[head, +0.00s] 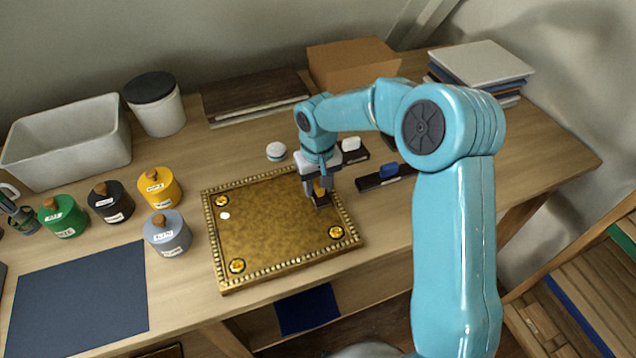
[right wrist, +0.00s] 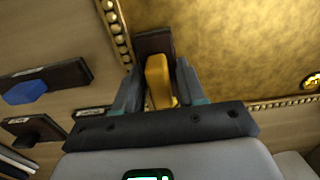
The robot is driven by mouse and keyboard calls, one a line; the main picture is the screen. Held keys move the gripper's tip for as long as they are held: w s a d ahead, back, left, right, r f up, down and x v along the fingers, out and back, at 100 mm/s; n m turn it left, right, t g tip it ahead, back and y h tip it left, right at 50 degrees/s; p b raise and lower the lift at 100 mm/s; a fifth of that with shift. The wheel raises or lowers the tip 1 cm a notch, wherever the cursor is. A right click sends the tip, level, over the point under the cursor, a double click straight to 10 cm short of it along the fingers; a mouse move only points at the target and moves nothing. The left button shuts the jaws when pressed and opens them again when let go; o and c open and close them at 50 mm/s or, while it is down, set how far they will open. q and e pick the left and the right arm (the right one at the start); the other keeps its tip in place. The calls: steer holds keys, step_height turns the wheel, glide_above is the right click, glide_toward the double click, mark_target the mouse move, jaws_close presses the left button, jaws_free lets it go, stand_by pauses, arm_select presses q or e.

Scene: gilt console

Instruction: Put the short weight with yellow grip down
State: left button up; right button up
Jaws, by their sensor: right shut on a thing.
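My right gripper (head: 319,190) is shut on the short weight with yellow grip (right wrist: 158,82). The weight has a dark flat base (right wrist: 155,42) below the yellow block, and the fingers stand on either side of the block. In the head view the weight is largely hidden by the gripper; its dark base (head: 321,201) shows over the right part of the gilt panel (head: 275,222), near the beaded border. I cannot tell whether it touches the panel.
Right of the panel lie weights with a blue grip (head: 388,171) and a white grip (head: 351,145). A round white piece (head: 276,151) sits behind it. Gold bosses mark its corners. Several labelled jars, including a grey one (head: 168,236), stand left, near a dark mat (head: 78,298).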

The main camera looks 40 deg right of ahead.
mark_target(318, 180)
steer(key=o, duration=1.2)
steer(key=shift+f, duration=0.1)
steer(key=shift+c, duration=0.2)
steer(key=shift+r, duration=0.4)
step_height(318, 180, up, 12)
steer(key=shift+f, duration=0.15)
